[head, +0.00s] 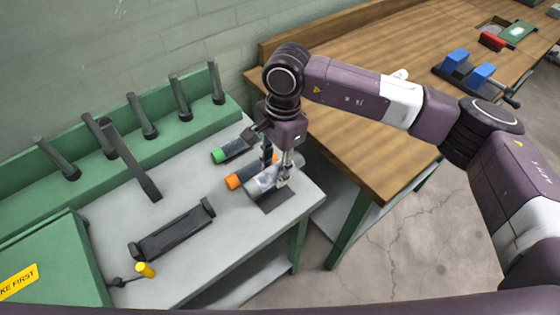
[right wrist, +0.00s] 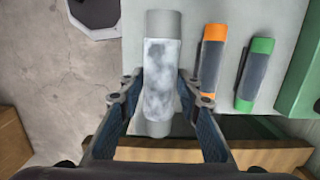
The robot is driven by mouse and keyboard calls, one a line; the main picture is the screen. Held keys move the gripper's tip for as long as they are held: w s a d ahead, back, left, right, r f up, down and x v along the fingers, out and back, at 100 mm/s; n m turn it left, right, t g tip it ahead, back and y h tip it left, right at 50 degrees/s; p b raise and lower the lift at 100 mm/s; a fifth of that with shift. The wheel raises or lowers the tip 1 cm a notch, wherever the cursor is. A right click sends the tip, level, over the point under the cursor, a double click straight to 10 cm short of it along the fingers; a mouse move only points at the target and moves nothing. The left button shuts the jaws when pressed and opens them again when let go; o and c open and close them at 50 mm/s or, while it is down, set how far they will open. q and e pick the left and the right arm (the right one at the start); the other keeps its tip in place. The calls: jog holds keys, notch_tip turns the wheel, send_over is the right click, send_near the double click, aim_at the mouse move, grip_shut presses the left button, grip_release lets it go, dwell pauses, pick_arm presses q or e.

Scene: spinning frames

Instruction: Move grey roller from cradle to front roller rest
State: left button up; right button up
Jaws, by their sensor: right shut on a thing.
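The grey roller (head: 262,181), mottled white along its middle, is at the right end of the grey bench (head: 222,226). My right gripper (head: 276,170) reaches down over it and is shut on it. In the right wrist view the roller (right wrist: 162,75) lies between the two fingers (right wrist: 160,92), its plain grey end pointing away. A dark patch (head: 277,200) is beside and below the roller; I cannot tell whether the roller touches the bench. A black holder with raised ends (head: 172,233) lies empty at the bench's front. My left gripper is not in view.
An orange-ended roller (head: 236,180) and a green-ended roller (head: 220,156) lie close beside the grey one. Dark pegs (head: 141,116) stand on the green back ledge.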

jog(key=shift+f, duration=0.8)
jog(key=shift+d+f+b, duration=0.15)
jog(key=shift+f+b, duration=0.15)
jog(key=shift+f, duration=0.85)
jog(key=shift+f+b, duration=0.4)
notch_tip(320, 180, down, 4)
jog(key=b, duration=0.4)
jog(key=shift+f+b, duration=0.15)
jog(key=shift+b, duration=0.2)
pick_arm(q)
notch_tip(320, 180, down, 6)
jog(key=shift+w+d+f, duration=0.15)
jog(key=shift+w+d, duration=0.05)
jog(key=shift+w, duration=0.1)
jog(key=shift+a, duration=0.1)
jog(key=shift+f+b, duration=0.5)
jog(key=shift+b, duration=0.05)
pick_arm(e)
jog(key=shift+f, duration=0.3)
